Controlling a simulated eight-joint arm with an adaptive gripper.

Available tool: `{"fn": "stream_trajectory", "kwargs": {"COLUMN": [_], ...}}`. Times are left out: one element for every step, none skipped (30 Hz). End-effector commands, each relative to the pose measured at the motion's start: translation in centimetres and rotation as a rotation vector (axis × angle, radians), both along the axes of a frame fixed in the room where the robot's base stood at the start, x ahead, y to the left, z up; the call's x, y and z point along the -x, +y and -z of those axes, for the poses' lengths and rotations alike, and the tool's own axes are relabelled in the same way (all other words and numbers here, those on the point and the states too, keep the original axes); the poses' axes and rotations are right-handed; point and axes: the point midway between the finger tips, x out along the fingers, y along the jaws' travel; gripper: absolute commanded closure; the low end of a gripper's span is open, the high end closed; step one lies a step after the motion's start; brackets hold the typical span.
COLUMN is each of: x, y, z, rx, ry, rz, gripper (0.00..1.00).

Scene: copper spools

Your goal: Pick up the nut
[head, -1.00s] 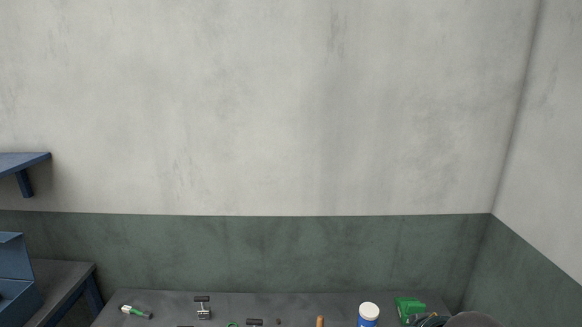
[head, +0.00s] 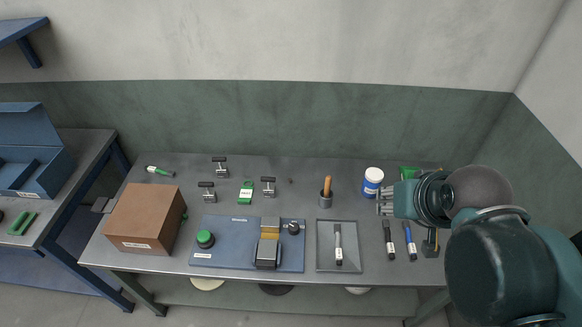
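A very small dark piece (head: 290,181), which may be the nut, lies on the grey workbench (head: 335,175) near its back middle. It is too small to make out its shape. My gripper (head: 381,203) is at the right, above the bench, with its fingers pointing left. The fingers look spread apart, with nothing visible between them. The gripper is well to the right of the small dark piece.
A cup with a wooden handle (head: 326,195) and a blue-white jar (head: 372,183) stand between my gripper and the dark piece. Clamps (head: 268,187), a blue fixture plate (head: 221,228), a tray (head: 325,267) and a brown box (head: 144,220) occupy the bench.

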Motion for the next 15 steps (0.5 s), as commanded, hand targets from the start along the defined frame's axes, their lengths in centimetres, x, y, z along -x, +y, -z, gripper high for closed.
{"fn": "stream_trajectory", "kwargs": {"x": [0.0, 0.0, 0.0, 0.0, 0.0, 0.0, 0.0, 0.0, -0.01, -0.02, -0.05, -0.11, -0.17, -0.26, -0.4], "y": [0.0, 0.0, 0.0, 0.0, 0.0, 0.0, 0.0, 0.0, 0.01, 0.01, 0.02, 0.04, 0.07, 0.09, 0.15], "z": [0.0, 0.0, 0.0, 0.0, 0.0, 0.0, 0.0, 0.0, -0.01, 0.0, -0.02, -0.04, -0.06, -0.09, -0.14], "rx": [0.0, 0.0, 0.0, 0.0, 0.0, 0.0, 0.0, 0.0, 0.0, 0.001, 0.001, 0.002, 0.003, 0.004, 0.007], "ry": [0.0, 0.0, 0.0, 0.0, 0.0, 0.0, 0.0, 0.0, 0.0, 0.0, 0.001, 0.001, 0.002, 0.004, 0.006], "rz": [0.0, 0.0, 0.0, 0.0, 0.0, 0.0, 0.0, 0.0, 0.0, -0.001, -0.002, -0.004, -0.005, -0.008, -0.013], "gripper": [0.72, 0.72, 0.72, 0.72, 0.72, 0.72, 0.72, 0.72, 0.72, 0.72, 0.72, 0.72, 0.72, 0.72, 0.72]}}
